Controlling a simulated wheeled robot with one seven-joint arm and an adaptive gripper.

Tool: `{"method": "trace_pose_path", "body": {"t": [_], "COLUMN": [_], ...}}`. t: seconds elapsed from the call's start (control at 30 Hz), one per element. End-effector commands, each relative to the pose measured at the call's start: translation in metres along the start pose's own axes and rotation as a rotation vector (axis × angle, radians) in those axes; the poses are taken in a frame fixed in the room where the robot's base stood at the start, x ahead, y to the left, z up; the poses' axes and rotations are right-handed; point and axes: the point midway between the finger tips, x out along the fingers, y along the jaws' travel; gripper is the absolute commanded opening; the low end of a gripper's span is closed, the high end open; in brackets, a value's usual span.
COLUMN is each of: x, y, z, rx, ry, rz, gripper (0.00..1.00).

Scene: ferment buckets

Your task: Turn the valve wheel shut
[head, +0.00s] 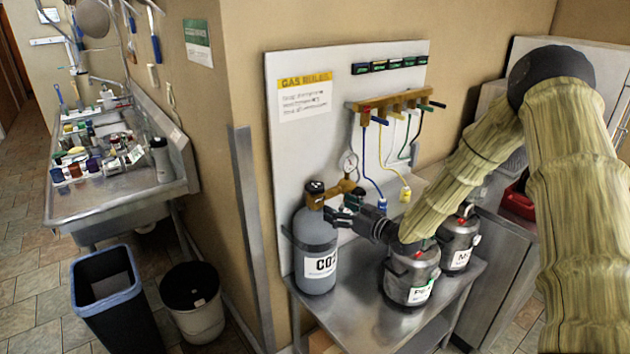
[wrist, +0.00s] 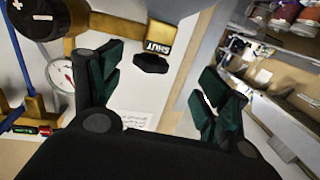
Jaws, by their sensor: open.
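The grey CO2 cylinder (head: 316,252) stands upright at the left end of a metal bench. A black valve wheel (head: 315,187) tops it, beside a brass regulator (head: 346,186) with a round gauge (head: 348,161). In the wrist view, a dark lobed knob (wrist: 151,63), seemingly this wheel, sits by a brass part marked SHUT (wrist: 160,38). My gripper (head: 338,208) reaches in from the right, close to the cylinder's neck. Its dark green fingers (wrist: 162,78) are spread and empty, the knob showing between them but nearer the left one. Contact is not visible.
Two steel kegs (head: 411,275) (head: 459,240) stand under my arm. Blue, yellow and green hoses hang from a brass manifold (head: 395,102) on the white panel (head: 290,150). A cluttered sink (head: 90,205) and two bins (head: 115,305) (head: 193,305) are at left.

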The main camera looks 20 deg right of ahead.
Motion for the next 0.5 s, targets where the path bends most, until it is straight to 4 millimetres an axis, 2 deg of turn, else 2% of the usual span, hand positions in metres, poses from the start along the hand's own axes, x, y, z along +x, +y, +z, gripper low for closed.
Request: {"method": "trace_pose_path", "body": {"t": [0.03,0.13,0.27,0.5], "x": [0.001,0.003,0.012,0.045], "y": [0.006,0.01,0.011,0.009], "z": [-0.014,-0.025,-0.028,-0.03], "rx": [-0.014,-0.028,-0.032,-0.031], "ry": [0.025,0.047,0.051,0.049], "rz": [-0.005,-0.014,-0.017,-0.017], "gripper": [0.76,0.76,0.76,0.76]}}
